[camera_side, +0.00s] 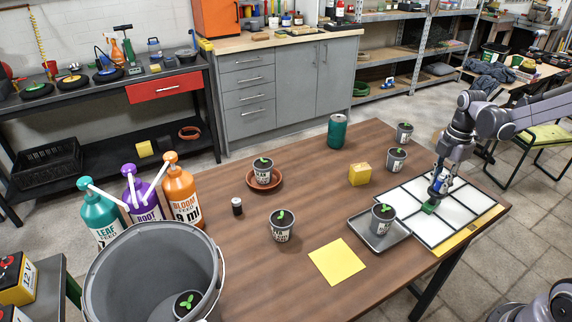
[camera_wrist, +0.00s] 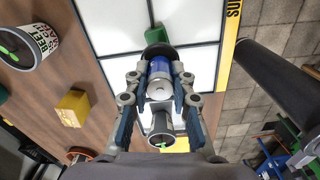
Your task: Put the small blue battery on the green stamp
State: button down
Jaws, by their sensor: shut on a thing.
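The small blue battery (camera_wrist: 159,72) is held between the fingers of my gripper (camera_wrist: 157,92), blue with a silver end facing the wrist camera. In the side view, my gripper (camera_side: 438,187) holds it low over the white panelled board, and the battery is mostly hidden by the fingers. The green stamp (camera_side: 430,206) is on the board just below the gripper. It also shows in the wrist view (camera_wrist: 155,38), just beyond the battery and partly hidden by a dark round shape at the battery's far end. I cannot tell whether battery and stamp touch.
The white panelled board (camera_side: 463,212) covers the table's right end. A grey tray (camera_side: 362,236) with a potted seedling (camera_side: 382,219) stands left of the gripper. Another pot (camera_side: 396,160), a yellow block (camera_side: 359,174) and a teal can (camera_side: 338,131) stand farther back.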

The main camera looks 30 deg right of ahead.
aim_at(443, 175)
jog(key=shift+f, duration=0.15)
jog(key=c, duration=1.1)
grip_release()
jog(key=shift+c, duration=0.2)
notch_tip(443, 175, up, 12)
jog(key=shift+f, duration=0.2)
jog(key=s+a+m+t, duration=0.3)
jog(key=a+m, duration=0.5)
jog(key=a, duration=0.2)
jog(key=s+a+f+m+t, duration=0.1)
jog(key=s+a+m+t, duration=0.2)
jog(key=a+m, duration=0.5)
jog(key=shift+s+a+f+t, duration=0.3)
jog(key=shift+a+t, duration=0.3)
jog(key=shift+a, duration=0.35)
